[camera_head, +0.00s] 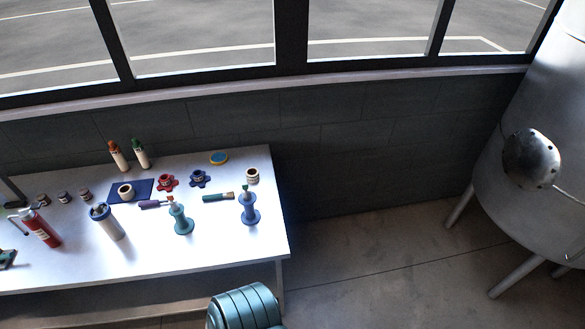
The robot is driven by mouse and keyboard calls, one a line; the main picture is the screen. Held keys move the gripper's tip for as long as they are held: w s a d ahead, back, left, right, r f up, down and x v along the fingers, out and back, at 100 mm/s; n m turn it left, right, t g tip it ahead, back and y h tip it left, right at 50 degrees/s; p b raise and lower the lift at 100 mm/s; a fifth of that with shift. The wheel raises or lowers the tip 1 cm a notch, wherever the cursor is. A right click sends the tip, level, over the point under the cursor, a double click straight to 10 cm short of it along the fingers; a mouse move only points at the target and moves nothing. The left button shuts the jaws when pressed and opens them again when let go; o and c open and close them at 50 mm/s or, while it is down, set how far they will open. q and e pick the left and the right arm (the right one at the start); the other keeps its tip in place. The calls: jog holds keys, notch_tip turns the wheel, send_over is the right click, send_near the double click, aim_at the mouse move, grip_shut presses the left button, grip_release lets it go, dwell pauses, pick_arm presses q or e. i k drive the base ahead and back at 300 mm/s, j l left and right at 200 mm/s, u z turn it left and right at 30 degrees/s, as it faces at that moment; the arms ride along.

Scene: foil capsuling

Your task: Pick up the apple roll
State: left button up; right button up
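Nothing in the camera_head view can be clearly recognised as an apple roll; any marking on the rolls is too small to read. One pale ring-shaped roll (126,190) lies on a dark blue mat (145,185) on the white table (150,258). Another pale roll (252,175) with a dark centre stands near the table's back right corner.
Around the rolls stand a red extinguisher-like bottle (42,229), a blue-topped cylinder (106,221), a teal stand (181,217), a blue stand (249,209), red and blue knobs, brushes and two capped bottles. A teal ribbed part (244,306) is low in front. A metal tank (545,190) stands right; floor between is clear.

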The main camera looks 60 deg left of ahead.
aim_at(252, 174)
jog(key=i+l+u, duration=0.15)
jog(key=i+u, duration=0.2)
jog(key=i, duration=0.45)
jog(key=i+j+u, duration=0.15)
jog(key=u, duration=0.35)
jog(key=i+u, duration=0.7)
jog(key=u, duration=0.25)
jog(key=i+l+u, duration=0.15)
jog(key=u, duration=0.35)
jog(key=i+l, duration=0.05)
jog(key=i, duration=0.05)
